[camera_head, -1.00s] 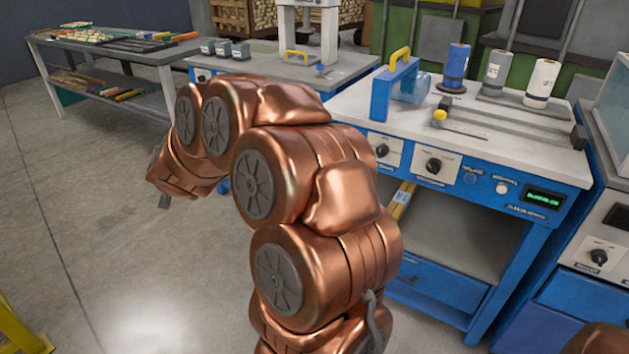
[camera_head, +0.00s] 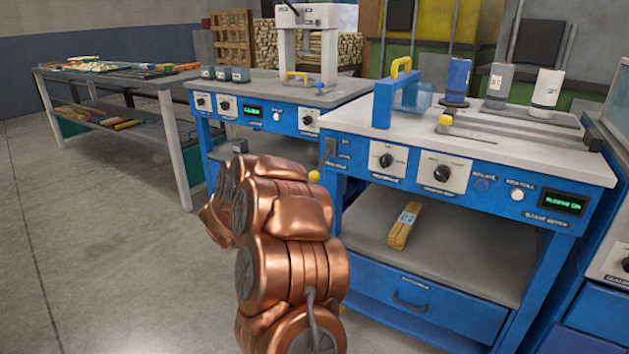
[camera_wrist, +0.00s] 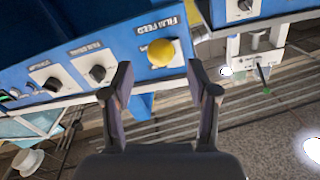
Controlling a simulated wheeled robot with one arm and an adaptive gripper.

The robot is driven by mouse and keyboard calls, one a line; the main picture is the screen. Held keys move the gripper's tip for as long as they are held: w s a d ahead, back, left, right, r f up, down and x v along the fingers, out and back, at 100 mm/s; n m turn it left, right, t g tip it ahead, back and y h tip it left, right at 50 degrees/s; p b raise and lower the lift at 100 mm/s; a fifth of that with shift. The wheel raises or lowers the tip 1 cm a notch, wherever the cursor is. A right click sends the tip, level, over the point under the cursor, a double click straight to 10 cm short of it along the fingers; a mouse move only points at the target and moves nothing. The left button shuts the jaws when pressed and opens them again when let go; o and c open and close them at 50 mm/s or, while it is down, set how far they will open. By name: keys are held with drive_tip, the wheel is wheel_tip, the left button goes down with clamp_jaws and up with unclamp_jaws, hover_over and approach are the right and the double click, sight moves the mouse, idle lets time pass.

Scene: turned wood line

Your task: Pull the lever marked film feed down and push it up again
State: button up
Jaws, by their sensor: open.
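The film feed lever shows in the wrist view as a yellow ball knob (camera_wrist: 160,53) just below the label FILM FEED on a blue panel (camera_wrist: 120,38). In the head view its yellow knob (camera_head: 314,176) sticks out at the left end of the blue bench front, on a thin rod. My gripper (camera_wrist: 158,72) is open and empty, one finger on each side of the knob in the picture. The knob appears ahead of the fingertips; whether they reach around it I cannot tell. The gripper is hidden behind my arm in the head view.
Two dials (camera_head: 387,160) and a green display (camera_head: 563,202) sit along the same panel. A yellow-handled blue frame (camera_head: 386,100) and several rolls stand on the bench top. A wooden bundle (camera_head: 404,226) lies on the shelf below. The floor at left is clear.

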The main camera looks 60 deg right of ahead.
sight(311, 178)
drive_tip(key=shift+d+f+b, duration=0.15)
drive_tip(key=shift+d+b, duration=0.45)
drive_tip(key=shift+d, duration=2.1)
clamp_jaws()
